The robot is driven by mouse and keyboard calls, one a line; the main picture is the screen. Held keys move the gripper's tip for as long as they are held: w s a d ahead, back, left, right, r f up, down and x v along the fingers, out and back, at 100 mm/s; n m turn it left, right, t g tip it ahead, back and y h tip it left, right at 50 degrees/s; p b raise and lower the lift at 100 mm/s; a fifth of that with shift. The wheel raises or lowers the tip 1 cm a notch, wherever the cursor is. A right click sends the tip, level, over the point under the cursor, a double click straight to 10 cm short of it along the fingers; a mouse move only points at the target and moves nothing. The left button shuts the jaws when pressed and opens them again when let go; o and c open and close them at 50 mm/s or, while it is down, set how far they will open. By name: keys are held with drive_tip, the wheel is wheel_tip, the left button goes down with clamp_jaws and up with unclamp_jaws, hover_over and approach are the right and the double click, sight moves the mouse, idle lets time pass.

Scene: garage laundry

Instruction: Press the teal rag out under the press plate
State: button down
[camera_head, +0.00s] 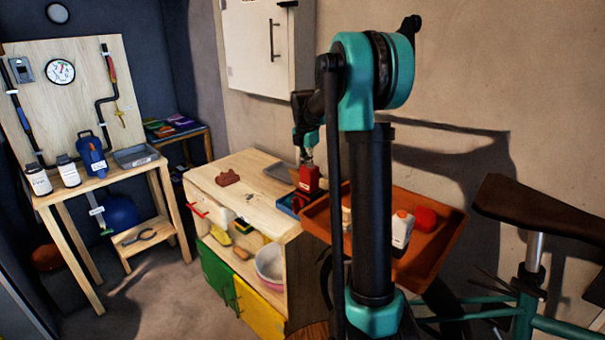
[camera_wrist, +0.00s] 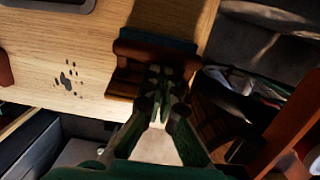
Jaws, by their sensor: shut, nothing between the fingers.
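A red press-like block (camera_head: 309,178) stands at the right end of the wooden counter (camera_head: 240,206). It also shows, darker, in the wrist view (camera_wrist: 128,50). A blue shape (camera_head: 287,205) lies at its foot, and a blue-grey strip (camera_wrist: 165,40) runs along its far side in the wrist view. I cannot tell whether either is the teal rag or part of the press. My gripper (camera_head: 307,158) is shut and empty, pointing down at the top of the red block; its fingers (camera_wrist: 161,74) overlap the block in the wrist view. Contact is unclear. What lies beneath is hidden.
A reddish-brown cloth-like piece (camera_head: 228,177) and a grey tray (camera_head: 279,172) lie on the counter. Dark spots (camera_wrist: 68,78) mark its top. An orange tray (camera_head: 448,243) with bottles and a red item stands at the right, partly behind my arm. The counter's middle is mostly clear.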

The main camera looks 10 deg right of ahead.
drive_tip(key=shift+w+d, duration=0.5)
drive_tip(key=shift+d, duration=0.2)
drive_tip(key=shift+w+d+f+g+y, duration=0.15)
drive_tip(key=shift+w+d+g+y, duration=0.35)
drive_tip(key=shift+d+y, duration=0.15)
drive_tip(key=shift+w+d+f, duration=0.25)
drive_tip(key=shift+w+d, duration=0.1)
drive_tip(key=shift+d, duration=0.25)
drive_tip(key=shift+w+d+f, duration=0.1)
drive_tip(key=shift+d, duration=0.15)
idle(0.3)
wheel_tip(320, 180, up, 12)
drive_tip(key=shift+a, duration=0.25)
idle(0.4)
